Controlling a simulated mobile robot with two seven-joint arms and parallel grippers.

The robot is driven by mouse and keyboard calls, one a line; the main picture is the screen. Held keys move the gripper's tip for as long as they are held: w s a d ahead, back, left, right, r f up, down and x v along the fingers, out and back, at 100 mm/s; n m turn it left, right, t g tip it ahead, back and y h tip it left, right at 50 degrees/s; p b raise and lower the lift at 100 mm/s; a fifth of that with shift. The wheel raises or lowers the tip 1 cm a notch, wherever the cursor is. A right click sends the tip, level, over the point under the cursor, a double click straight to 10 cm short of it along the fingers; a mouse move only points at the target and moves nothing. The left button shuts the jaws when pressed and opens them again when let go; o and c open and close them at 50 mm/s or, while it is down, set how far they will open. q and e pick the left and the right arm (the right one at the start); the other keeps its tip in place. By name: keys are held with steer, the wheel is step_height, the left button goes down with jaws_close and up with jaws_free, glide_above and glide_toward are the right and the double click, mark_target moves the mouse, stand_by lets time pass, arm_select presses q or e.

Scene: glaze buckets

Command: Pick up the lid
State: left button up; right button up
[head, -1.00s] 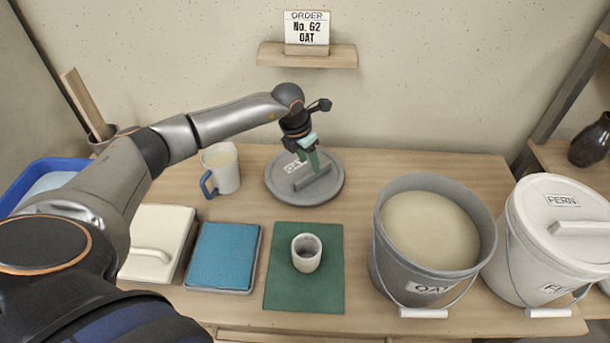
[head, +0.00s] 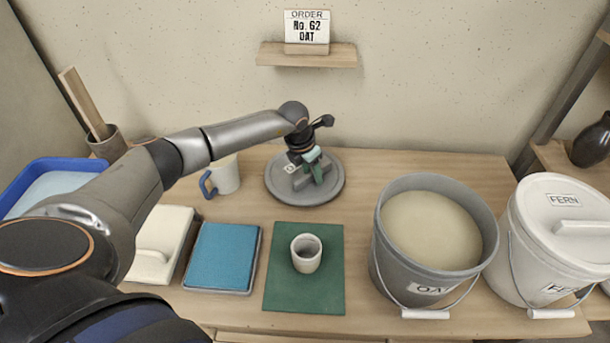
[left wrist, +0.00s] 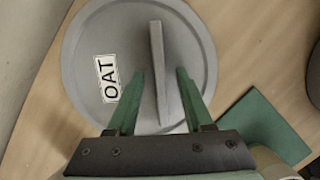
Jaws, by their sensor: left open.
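The grey round lid (head: 282,190) lies flat on the wooden table behind the green mat. In the left wrist view the lid (left wrist: 93,40) shows an OAT label and a raised bar handle (left wrist: 158,70). My left gripper (head: 311,176) is over the lid and points down. In the left wrist view my left gripper (left wrist: 163,98) is open, with one green finger on each side of the handle. I cannot tell whether the fingers touch it. The open grey OAT bucket (head: 380,245) holds a pale glaze and stands at the right front. My right gripper is not in view.
A white FERN bucket (head: 560,235) with its lid on stands at the far right. A mug (head: 226,177) stands left of the lid. A green mat (head: 305,295) with a small cup (head: 306,254) and a blue pad (head: 223,257) lie in front. Table right of the lid is clear.

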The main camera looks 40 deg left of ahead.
arm_select(q)
jaws_close()
stand_by(0.4)
